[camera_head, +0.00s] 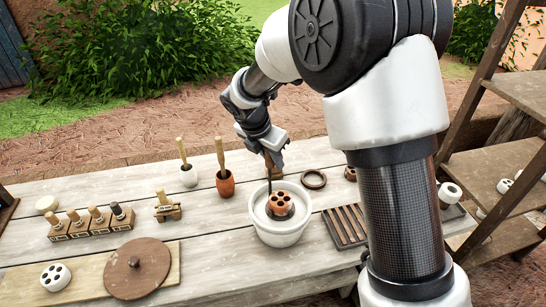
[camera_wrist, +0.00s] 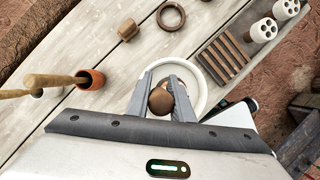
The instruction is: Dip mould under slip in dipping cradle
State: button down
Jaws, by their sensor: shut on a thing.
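The mould (camera_head: 280,203), a reddish-brown round block with dark holes in its top, is in the white round tub (camera_head: 280,238) on the table. Pale slip (camera_head: 261,206) shows around it; the mould's top is above the slip and its lower part is hidden. My gripper (camera_head: 270,168) is above the tub's left side, shut on a part linked to the mould. In the wrist view, a brown rounded knob (camera_wrist: 160,101) sits between my two grey fingers, over the tub (camera_wrist: 204,92). The cradle cannot be told apart inside the tub.
A slatted rack (camera_head: 345,226) stands close right of the tub, a brown ring (camera_head: 314,180) behind it. A terracotta pot (camera_head: 225,184) and a white pot (camera_head: 189,176) with upright handles stand left. A round brown board (camera_head: 137,268) and several stamps (camera_head: 97,217) lie farther left.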

jog(key=shift+f+b, duration=1.55)
jog(key=shift+f, duration=1.3)
jog(key=shift+r, duration=0.15)
dwell(1.2)
notch_tip(320, 180, up, 9)
jog(key=p, duration=0.9)
dwell(0.7)
jog(key=shift+r, duration=0.15)
dwell(1.6)
